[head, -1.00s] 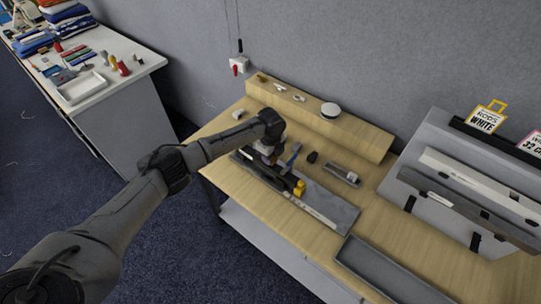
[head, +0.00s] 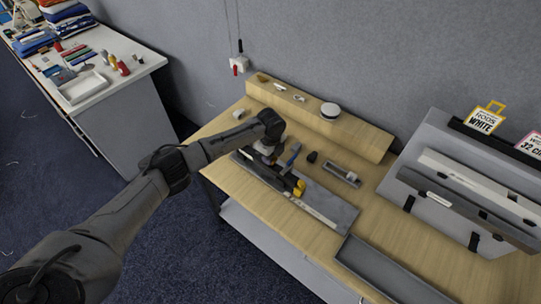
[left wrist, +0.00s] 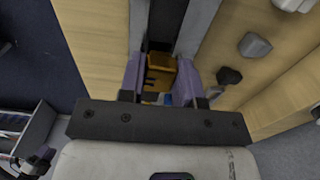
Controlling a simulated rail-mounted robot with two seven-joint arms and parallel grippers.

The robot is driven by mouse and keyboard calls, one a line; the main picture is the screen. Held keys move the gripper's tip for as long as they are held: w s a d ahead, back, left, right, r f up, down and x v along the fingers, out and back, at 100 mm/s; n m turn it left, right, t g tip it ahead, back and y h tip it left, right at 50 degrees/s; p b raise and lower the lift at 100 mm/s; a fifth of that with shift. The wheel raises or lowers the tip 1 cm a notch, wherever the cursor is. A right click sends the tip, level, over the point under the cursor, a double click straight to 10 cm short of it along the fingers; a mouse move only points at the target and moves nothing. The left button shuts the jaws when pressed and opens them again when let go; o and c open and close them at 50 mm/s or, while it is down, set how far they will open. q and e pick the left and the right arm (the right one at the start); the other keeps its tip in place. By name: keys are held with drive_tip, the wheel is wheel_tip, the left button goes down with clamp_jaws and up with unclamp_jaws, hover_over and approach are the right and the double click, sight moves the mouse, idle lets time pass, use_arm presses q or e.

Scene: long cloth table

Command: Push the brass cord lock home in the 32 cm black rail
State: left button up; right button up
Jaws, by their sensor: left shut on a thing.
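My left gripper (head: 266,156) points down at the left end of a grey fixture plate (head: 340,211) on the wooden bench. In the left wrist view, the gripper's purple-padded fingers (left wrist: 161,82) are shut on a brass cord lock (left wrist: 160,68). The black rail (left wrist: 162,20) runs away from the lock between the fingers. In the head view the black rail (head: 262,174) lies along the plate, partly under the gripper. The lock is hidden there by the gripper. How deep the lock sits in the rail I cannot tell. My right gripper is not in view.
A blue lever (head: 293,155) and a yellow block (head: 299,188) stand close right of the gripper. A small grey tray (head: 343,175) and a dark knob (head: 312,157) lie behind. A wooden ledge (head: 365,132) borders the back; a long grey tray (head: 375,268) lies at front right.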

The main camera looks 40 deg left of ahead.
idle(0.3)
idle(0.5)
use_arm(q)
drive_tip(key=shift+f+b, duration=0.65)
drive_tip(key=shift+f, duration=0.75)
drive_tip(key=o, duration=1)
drive_tip(key=shift+r, duration=0.15)
wheel_tip(320, 180, up, 12)
drive_tip(key=shift+f+b, duration=0.1)
drive_tip(key=shift+b, duration=0.25)
drive_tip(key=shift+r, duration=0.95)
